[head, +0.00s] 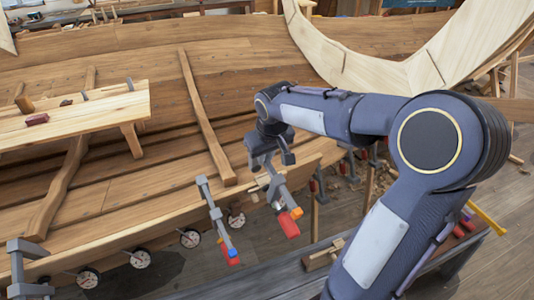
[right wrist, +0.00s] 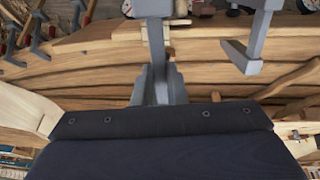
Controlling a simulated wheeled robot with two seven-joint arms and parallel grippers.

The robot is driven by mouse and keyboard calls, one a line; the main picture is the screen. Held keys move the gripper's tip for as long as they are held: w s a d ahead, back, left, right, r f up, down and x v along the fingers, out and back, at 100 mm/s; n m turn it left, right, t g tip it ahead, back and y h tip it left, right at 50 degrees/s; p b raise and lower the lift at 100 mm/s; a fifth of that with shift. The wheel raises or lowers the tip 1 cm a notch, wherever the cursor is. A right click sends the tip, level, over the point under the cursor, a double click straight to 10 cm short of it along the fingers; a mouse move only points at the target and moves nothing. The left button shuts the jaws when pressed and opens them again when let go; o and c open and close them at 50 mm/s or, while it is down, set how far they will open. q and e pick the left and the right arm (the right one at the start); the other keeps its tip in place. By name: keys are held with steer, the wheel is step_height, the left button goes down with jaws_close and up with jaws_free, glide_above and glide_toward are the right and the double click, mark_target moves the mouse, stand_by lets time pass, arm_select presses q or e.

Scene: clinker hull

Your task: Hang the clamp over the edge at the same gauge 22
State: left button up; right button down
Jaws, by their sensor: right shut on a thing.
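My right gripper (head: 268,160) is shut on a grey bar clamp with a red and orange handle end (head: 284,212). The clamp is at the hull's upper plank edge (head: 160,232), its handle end hanging low; I cannot tell whether it touches the plank. In the right wrist view the gripper fingers (right wrist: 160,88) are below the clamp's grey bar (right wrist: 152,35). My left gripper is out of view.
A second clamp (head: 217,220) with a blue and red end hangs on the edge just left of the held one; it also shows in the wrist view (right wrist: 248,42). Another grey clamp (head: 22,268) is at the far left. A wooden bench (head: 85,118) stands inside the hull.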

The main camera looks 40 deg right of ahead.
mark_target(262, 178)
steer(key=b+x, duration=0.1)
steer(key=x, duration=0.2)
steer(key=shift+w+d+f, duration=0.1)
steer(key=shift+w+d, duration=0.05)
steer(key=shift+w, duration=0.05)
steer(key=shift+w+f, duration=0.1)
steer(key=shift+f, duration=0.15)
steer(key=shift+f+b, duration=0.55)
steer(key=shift+b, duration=0.1)
steer(key=shift+b+x, duration=1.45)
steer(key=shift+x, duration=0.8)
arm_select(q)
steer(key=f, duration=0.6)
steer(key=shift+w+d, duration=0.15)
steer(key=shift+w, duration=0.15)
arm_select(e)
steer(key=shift+w, duration=0.1)
arm_select(q)
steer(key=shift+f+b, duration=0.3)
steer(key=shift+b, duration=0.05)
arm_select(e)
steer(key=shift+f, duration=0.4)
steer(key=c, duration=1.4)
jaws_free()
steer(key=shift+r, duration=0.1)
steer(key=shift+o, duration=0.2)
